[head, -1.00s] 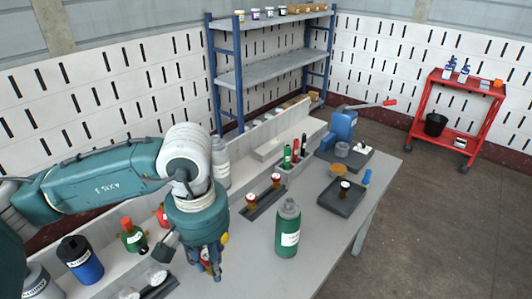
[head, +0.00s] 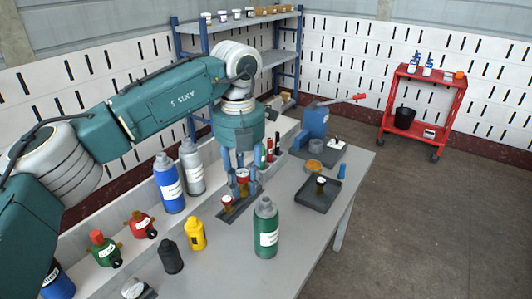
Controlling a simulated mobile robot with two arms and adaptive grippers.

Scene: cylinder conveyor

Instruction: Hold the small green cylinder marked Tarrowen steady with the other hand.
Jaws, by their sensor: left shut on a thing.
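A small green cylinder (head: 262,155) stands in the light tray behind my left gripper, partly hidden by it; no label on it can be read. A larger green bottle (head: 265,232) with a grey cap and white label stands upright on the table front. My left gripper (head: 242,178) points down over the dark rack (head: 236,210). Its fingers are shut on a small bottle with a red-and-white top (head: 243,177), partly hidden by them. A similar bottle (head: 227,204) stands at the rack's near end. My right gripper is out of view.
Blue (head: 169,188) and grey (head: 191,170) bottles stand left of the rack. A yellow bottle (head: 195,234) and a dark one (head: 171,257) stand in front. The table's right front is clear.

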